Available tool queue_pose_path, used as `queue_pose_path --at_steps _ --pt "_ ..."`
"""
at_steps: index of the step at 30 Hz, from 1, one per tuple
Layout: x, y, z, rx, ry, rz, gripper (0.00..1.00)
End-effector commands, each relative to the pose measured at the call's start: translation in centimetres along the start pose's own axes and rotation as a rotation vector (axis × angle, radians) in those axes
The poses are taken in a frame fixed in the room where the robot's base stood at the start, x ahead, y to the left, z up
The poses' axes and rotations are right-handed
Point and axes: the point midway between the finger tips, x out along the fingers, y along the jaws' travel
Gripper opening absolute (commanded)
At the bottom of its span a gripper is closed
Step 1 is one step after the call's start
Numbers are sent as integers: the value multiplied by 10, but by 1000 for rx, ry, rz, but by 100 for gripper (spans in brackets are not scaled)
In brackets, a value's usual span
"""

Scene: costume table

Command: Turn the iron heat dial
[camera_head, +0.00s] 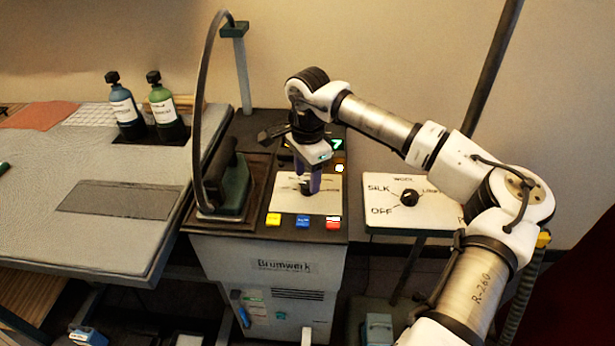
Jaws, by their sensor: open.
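A dark round dial (410,198) sits on a white plate right of the iron unit. Lettering around it includes SILK, WOOL and OFF; the right-hand label is hard to read. My gripper (308,187) is open and points down over a different white plate (325,205) on top of the iron unit. Its fingers are at or just above a small dark part of that plate, which they largely hide. I cannot tell whether they touch it. The gripper is left of the lettered dial and apart from it.
Yellow (273,219), blue (302,221) and red (333,223) buttons line the unit's front edge. A hose (205,110) arches above the iron. Two bottles (124,108) (164,106) stand on the grey ironing table (90,240). A dark pole (492,70) rises behind my arm.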

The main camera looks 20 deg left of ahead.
Motion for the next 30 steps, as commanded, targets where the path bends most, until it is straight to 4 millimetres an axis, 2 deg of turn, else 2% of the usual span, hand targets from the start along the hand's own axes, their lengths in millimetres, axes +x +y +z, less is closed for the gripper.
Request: queue_pose_path --at_steps 6,16,26,30 --pt "19 0 0 0 0 0 50" --pt "23 0 0 0 0 -1 49" --pt "22 0 0 0 0 -1 6" --pt "22 0 0 4 0 -1 6"
